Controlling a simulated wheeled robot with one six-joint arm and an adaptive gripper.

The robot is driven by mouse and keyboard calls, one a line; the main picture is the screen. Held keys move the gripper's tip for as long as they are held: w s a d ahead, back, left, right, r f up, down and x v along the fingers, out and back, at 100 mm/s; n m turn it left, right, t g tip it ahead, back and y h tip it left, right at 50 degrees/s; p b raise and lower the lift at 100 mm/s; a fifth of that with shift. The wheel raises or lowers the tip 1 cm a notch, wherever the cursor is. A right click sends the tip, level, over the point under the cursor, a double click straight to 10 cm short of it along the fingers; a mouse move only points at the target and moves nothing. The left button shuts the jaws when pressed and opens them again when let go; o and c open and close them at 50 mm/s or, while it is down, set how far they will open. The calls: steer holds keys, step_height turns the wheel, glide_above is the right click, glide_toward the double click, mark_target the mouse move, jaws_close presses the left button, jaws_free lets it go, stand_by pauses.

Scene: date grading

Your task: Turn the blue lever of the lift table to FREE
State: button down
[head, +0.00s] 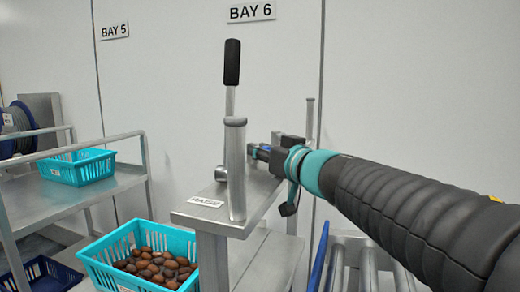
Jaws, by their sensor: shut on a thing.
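The lift table's grey metal top (190,215) stands in the middle of the head view, with a RAISE label on its front edge. A hand lever with a black grip (232,62) stands upright on it. My gripper (258,152) reaches in from the right, level, just behind a grey upright post (236,175). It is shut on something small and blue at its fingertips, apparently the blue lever. The post and my fingers hide most of that lever, so its angle and any FREE mark cannot be read.
A teal crate of dates (92,262) stands at the front left. A grey cart (50,198) at left holds another teal crate (78,168). Rollers (370,268) and a blue bar (318,258) lie below my arm. A second post (309,120) stands behind my gripper.

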steer(key=n+g+y, duration=0.1)
steer(key=w+d+n+g+y+p, duration=0.1)
steer(key=g+y, duration=0.1)
steer(key=shift+f+n, duration=0.1)
steer(key=shift+n, duration=0.3)
steer(key=n+g+y, duration=0.2)
steer(key=g, duration=0.1)
steer(key=n+g+y, duration=0.1)
steer(key=shift+w+d+f+g, duration=0.1)
steer(key=shift+w+d+g, duration=0.2)
steer(key=shift+w, duration=0.1)
steer(key=n+g+y, duration=0.1)
steer(key=n+g, duration=0.1)
steer(key=w+n+g+y, duration=0.1)
steer(key=n+g, duration=0.1)
steer(key=g, duration=0.1)
steer(key=shift+g, duration=0.3)
steer(key=shift+w+n+g+h, duration=0.1)
steer(key=shift+w+n+g, duration=0.1)
steer(key=shift+n+g, duration=0.7)
steer(key=shift+w+n+g+h, duration=0.15)
steer(key=shift+n+g, duration=0.35)
steer(key=shift+g, duration=0.65)
steer(key=shift+w+n+g+h, duration=0.1)
steer(key=shift+w+n+g, duration=0.1)
steer(key=shift+n+g, duration=0.7)
steer(key=shift+g, duration=0.45)
